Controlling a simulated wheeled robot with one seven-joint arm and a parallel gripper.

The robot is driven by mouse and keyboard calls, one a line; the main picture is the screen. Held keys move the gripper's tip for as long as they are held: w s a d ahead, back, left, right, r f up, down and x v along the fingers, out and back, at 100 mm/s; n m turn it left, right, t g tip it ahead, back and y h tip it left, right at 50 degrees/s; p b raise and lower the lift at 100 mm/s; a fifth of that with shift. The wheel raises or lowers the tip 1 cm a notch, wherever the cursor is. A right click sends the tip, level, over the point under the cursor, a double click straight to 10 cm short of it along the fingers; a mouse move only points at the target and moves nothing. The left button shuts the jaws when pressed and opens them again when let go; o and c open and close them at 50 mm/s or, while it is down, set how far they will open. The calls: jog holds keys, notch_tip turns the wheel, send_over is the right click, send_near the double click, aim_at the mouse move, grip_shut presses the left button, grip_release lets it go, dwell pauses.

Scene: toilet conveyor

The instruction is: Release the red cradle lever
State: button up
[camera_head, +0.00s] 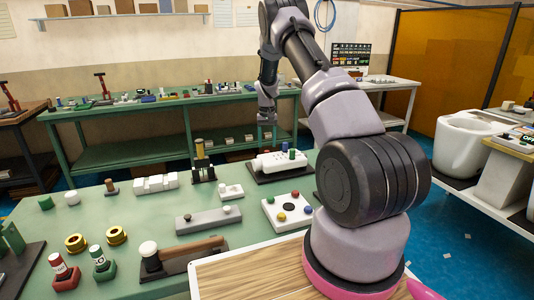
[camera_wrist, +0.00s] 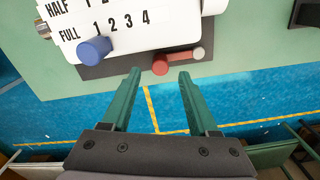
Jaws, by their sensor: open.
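A red lever (camera_wrist: 178,58) with a round red end and a pale tip at its right lies on a dark base plate (camera_wrist: 120,66) in the wrist view. Above it is a white device (camera_wrist: 110,32) marked HALF and FULL with numbers, with a blue knob (camera_wrist: 94,49) at its front. My gripper (camera_wrist: 159,75) is open and empty. Its two green fingers point at the lever, whose round end appears just past the gap between the fingertips. I cannot tell the remaining distance. In the head view my gripper (camera_head: 266,120) hangs above and behind the white device (camera_head: 283,160).
The green bench (camera_head: 130,213) holds a hammer (camera_head: 180,252), brass rings (camera_head: 76,243), a panel with coloured buttons (camera_head: 288,211) and other fixtures. A second green bench (camera_head: 150,110) stands behind, across blue floor. A white toilet (camera_head: 468,142) stands at the right.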

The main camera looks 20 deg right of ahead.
aim_at(267, 151)
notch_tip(267, 151, down, 5)
jog(key=shift+f, duration=0.1)
dwell(0.3)
grip_shut()
dwell(1.3)
